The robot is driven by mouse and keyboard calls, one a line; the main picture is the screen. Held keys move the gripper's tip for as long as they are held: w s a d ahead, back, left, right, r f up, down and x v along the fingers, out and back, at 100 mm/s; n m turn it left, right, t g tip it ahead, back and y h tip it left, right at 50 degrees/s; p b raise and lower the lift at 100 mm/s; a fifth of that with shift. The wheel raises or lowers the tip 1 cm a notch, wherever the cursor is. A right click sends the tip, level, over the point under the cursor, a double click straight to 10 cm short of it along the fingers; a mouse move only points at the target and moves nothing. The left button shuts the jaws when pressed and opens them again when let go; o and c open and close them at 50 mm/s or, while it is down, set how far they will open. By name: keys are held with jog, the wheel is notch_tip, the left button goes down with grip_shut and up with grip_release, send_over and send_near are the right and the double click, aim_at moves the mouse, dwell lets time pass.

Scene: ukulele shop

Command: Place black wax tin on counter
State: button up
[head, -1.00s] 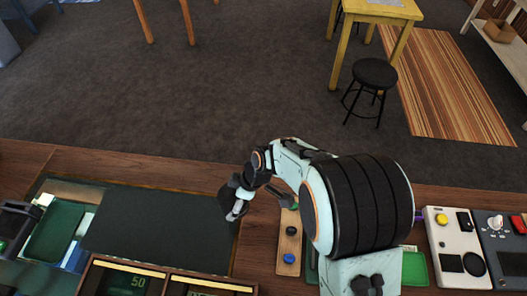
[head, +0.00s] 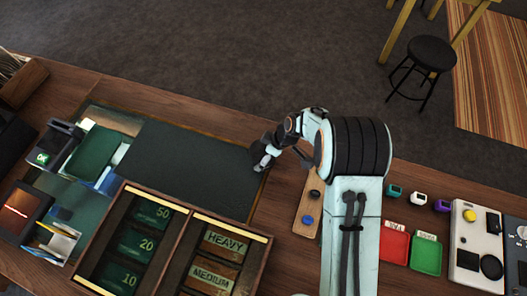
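A small round black tin (head: 315,193), which looks like the black wax tin, sits on a narrow wooden board (head: 303,232) on the wooden counter (head: 268,232). A blue tin (head: 307,220) sits on the same board, nearer to me. My gripper (head: 262,162) is over the right edge of the dark counter mat (head: 190,157), to the left of and beyond the black tin, apart from it. Its fingers are small and partly hidden, so I cannot tell whether it is open. My arm covers the board's far end.
A divided tray (head: 180,225) with labelled slots stands at front left. A green tray (head: 97,152) and small devices are further left. Red (head: 394,246) and green (head: 426,256) trays and a white device (head: 478,240) are right of my arm. The dark mat is mostly clear.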

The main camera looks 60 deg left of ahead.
jog(key=o, duration=0.3)
jog(key=v, duration=1.2)
jog(key=shift+r, duration=0.15)
jog(key=w+d+r+m+t, duration=0.1)
jog(key=w+d+r+m, duration=0.25)
jog(key=d, duration=0.45)
jog(key=w+d+r+m+t+h, duration=0.1)
jog(key=w+d+r+m, duration=0.1)
jog(key=d+r+m, duration=0.4)
jog(key=w+d+r+m+t, duration=0.1)
jog(key=w+d+r+m, duration=0.15)
jog(key=d, duration=0.65)
jog(key=s+d+m, duration=0.3)
jog(key=d+m, duration=0.1)
jog(key=d, duration=0.1)
jog(key=s+d+m+h, duration=0.1)
jog(key=s+d+m, duration=0.3)
jog(key=d+m, duration=0.1)
jog(key=s+d+m, duration=0.4)
jog(key=d, duration=0.2)
jog(key=shift+d+m, duration=0.15)
jog(key=shift+m, duration=0.25)
